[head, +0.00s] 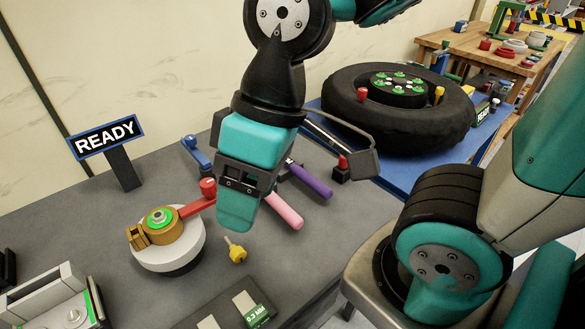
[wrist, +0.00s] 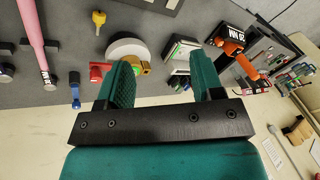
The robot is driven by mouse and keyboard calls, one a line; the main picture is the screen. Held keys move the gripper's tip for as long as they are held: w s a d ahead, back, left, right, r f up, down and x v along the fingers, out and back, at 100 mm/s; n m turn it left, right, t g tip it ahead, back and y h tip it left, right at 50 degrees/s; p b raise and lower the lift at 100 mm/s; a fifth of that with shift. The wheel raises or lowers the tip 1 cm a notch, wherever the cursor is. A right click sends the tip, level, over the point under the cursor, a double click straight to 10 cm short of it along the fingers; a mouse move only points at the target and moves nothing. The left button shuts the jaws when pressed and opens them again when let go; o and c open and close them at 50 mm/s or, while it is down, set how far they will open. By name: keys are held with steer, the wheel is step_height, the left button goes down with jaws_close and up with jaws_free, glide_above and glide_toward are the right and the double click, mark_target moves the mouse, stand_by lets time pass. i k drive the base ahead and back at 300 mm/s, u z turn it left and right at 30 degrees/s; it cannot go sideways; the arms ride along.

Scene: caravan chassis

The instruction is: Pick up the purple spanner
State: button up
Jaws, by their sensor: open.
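The purple spanner (head: 312,183) lies on the grey bench in the head view, with its purple handle pointing to the lower right. Its far end is partly hidden behind my gripper. A pink-handled tool (head: 285,210) lies beside it, nearer the camera. My gripper (head: 240,205) hangs over the bench, just left of the pink and purple handles in the picture. In the wrist view my gripper (wrist: 163,80) shows two teal fingers apart with nothing held between them. The pink tool (wrist: 37,45) is at the left there; I cannot clearly make out the purple spanner.
A blue-handled tool (head: 196,152) lies behind my gripper. A round white fixture (head: 168,250) with a red lever and a yellow key (head: 236,250) are nearby. A READY sign (head: 108,138) stands at the left. A large tyre (head: 398,105) lies on a blue table to the right.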

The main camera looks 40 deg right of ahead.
mark_target(321, 189)
steer(key=u, duration=0.25)
steer(key=k, duration=0.6)
steer(key=u, duration=0.5)
steer(key=k, duration=0.6)
steer(key=z, duration=0.6)
steer(key=i, duration=0.65)
steer(key=z, duration=0.55)
steer(key=i, duration=0.65)
